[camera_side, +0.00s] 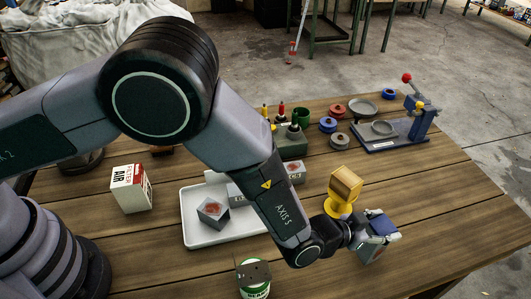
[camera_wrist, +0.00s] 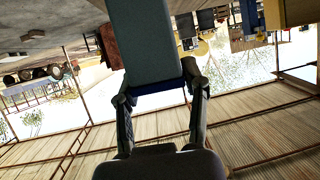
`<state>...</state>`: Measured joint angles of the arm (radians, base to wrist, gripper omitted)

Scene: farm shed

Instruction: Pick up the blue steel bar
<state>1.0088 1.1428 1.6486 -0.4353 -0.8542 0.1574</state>
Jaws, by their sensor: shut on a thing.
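The blue steel bar (camera_side: 379,222) is in my gripper (camera_side: 378,235) in the side view, above the right part of the wooden bench and partly hidden by the fingers. In the wrist view the bar (camera_wrist: 153,45) shows a broad grey-blue face with a darker blue lower edge. It sits between the two fingers of my gripper (camera_wrist: 160,88), which press on its left and right sides. The far end of the bar runs out of the wrist view's top edge.
A yellow stand-like object (camera_side: 344,190) is close behind my wrist. A white-and-red filter box (camera_side: 131,189), a green-and-white tin (camera_side: 253,279) and a lever fixture (camera_side: 397,133) also stand on the bench (camera_side: 440,210).

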